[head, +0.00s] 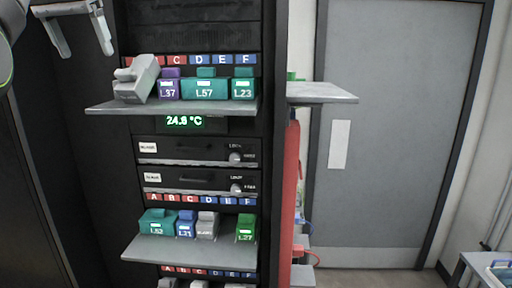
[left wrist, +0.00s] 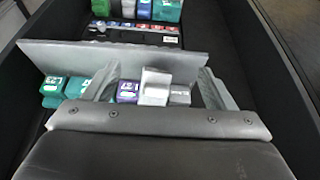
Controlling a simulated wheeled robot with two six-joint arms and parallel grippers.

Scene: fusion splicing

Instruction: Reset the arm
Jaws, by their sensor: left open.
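My left gripper (head: 87,52) hangs open and empty at the top left of the head view, above and left of the upper shelf (head: 180,107). In the left wrist view its two fingers (left wrist: 157,70) are spread wide, with the shelf and its modules beyond them. A grey module (head: 137,80) sits tilted at the left end of the upper shelf, apart from the gripper; it also shows between the fingers in the left wrist view (left wrist: 155,88). My right gripper is not in view.
The upper shelf also holds a purple module (head: 169,90) and teal modules L57 (head: 204,89) and L23 (head: 243,90). A lower shelf (head: 185,248) carries several coloured modules. A red panel (head: 291,175) and a grey door (head: 397,140) stand right of the rack.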

